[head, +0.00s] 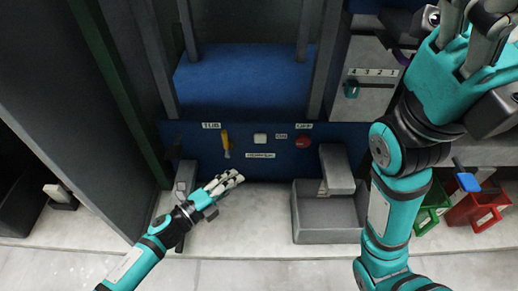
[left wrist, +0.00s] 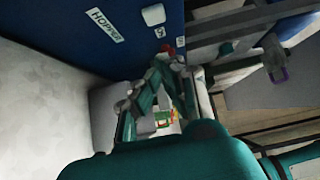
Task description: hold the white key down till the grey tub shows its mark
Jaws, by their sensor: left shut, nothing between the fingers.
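The white key (head: 260,138) is a small pale square on the blue panel, beside the ON label. It also shows at the top of the left wrist view (left wrist: 153,15). The grey tub (head: 327,228) stands on the floor below the panel, under a grey spout. A small pale strip (head: 322,188) shows at its back; I cannot read a mark on it. My left gripper (head: 232,180) is shut and empty, below and left of the key and apart from it. In the left wrist view its fingers (left wrist: 165,85) point towards the panel side. My right gripper (head: 480,35) is raised at upper right, partly cut off.
A red button (head: 303,142) sits right of the key, under the OFF label. A yellow lever (head: 226,145) is at the left, near the TUB label. Green (head: 432,205) and red (head: 478,205) bins stand at right. Grey posts flank the press. Floor in front is clear.

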